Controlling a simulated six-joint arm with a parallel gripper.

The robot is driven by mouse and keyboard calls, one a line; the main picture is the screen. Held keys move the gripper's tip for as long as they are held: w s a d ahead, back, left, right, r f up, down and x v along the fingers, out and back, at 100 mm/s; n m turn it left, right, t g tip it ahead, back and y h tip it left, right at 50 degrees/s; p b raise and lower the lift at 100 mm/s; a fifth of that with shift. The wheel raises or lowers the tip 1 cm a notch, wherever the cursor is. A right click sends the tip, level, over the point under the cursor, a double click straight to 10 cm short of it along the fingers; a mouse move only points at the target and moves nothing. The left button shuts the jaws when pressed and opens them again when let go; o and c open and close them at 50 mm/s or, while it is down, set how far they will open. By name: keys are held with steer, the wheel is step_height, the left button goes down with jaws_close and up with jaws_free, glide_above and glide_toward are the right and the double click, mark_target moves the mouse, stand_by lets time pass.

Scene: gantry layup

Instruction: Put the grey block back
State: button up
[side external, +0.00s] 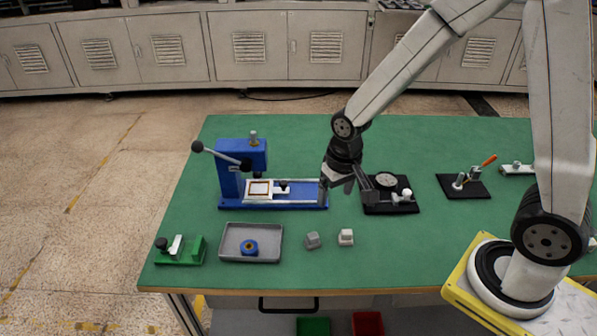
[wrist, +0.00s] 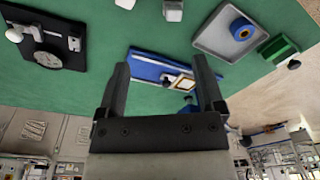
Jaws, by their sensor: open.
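The grey block (side external: 312,240) sits on the green table near its front, between the grey tray and a white block (side external: 346,237). In the wrist view the grey block (wrist: 173,10) is cut by the top edge, and the white block (wrist: 125,4) is beside it. My gripper (side external: 344,190) is open and empty, above the table behind the two blocks, between the blue press and the black fixture. Its two fingers (wrist: 162,66) stand wide apart in the wrist view, with nothing held between them.
The blue press (side external: 232,180) with its slide is at the back left. A grey tray (side external: 228,253) holds a blue roll (side external: 249,247). A green fixture (side external: 190,251) stands at the left. A black fixture with a dial (side external: 386,207) is right of my gripper.

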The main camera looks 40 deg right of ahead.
steer(key=s+d+r+n+t, duration=0.1)
steer(key=s+d+r+n, duration=0.1)
steer(key=s, duration=0.4)
steer(key=shift+s+r+n, duration=0.3)
steer(key=shift+s+r, duration=0.05)
steer(key=shift+r, duration=0.2)
stand_by(0.7)
